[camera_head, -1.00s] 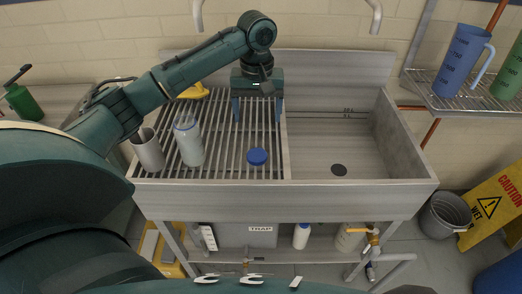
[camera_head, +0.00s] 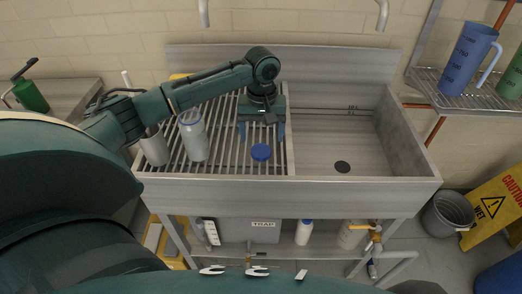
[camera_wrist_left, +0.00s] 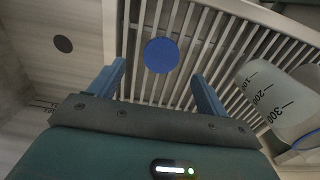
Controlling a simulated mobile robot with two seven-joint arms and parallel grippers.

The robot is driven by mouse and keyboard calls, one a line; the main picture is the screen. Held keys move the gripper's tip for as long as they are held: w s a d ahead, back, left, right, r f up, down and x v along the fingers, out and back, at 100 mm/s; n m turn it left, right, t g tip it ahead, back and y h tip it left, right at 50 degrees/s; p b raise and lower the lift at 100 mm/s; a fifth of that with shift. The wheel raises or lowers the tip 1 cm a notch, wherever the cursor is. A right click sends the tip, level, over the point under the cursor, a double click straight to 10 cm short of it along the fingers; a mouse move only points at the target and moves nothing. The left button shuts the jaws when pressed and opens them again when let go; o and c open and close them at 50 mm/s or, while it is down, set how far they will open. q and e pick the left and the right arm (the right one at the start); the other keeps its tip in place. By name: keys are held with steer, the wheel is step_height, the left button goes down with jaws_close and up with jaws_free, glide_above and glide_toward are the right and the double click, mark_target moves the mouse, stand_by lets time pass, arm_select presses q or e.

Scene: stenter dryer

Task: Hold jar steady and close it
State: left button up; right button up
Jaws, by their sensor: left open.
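The jar (camera_head: 196,140) is a clear, whitish container with a blue rim, standing on the slatted rack at the left of the sink. The blue lid (camera_head: 261,152) lies flat on the slats to the right of the jar; it also shows in the left wrist view (camera_wrist_left: 161,55). My left gripper (camera_head: 262,137) is open and empty, its blue fingers above and just behind the lid. In the left wrist view (camera_wrist_left: 158,78) the lid appears between and beyond the fingertips, not touched. My right gripper is not in view.
A grey beaker (camera_head: 154,146) stands left of the jar. The sink basin (camera_head: 335,140) at right is empty, with a drain. A wire shelf (camera_head: 470,103) at right holds a blue jug (camera_head: 467,58). A green bottle (camera_head: 29,93) stands on the left counter.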

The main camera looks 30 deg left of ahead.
mark_target(261, 150)
arm_select(q)
step_height(261, 150, down, 5)
steer(key=shift+a+f+p, duration=0.1)
steer(key=shift+p, duration=0.2)
steer(key=shift+c, duration=0.5)
steer(key=c, duration=1)
steer(key=shift+o, duration=0.2)
step_height(261, 150, up, 10)
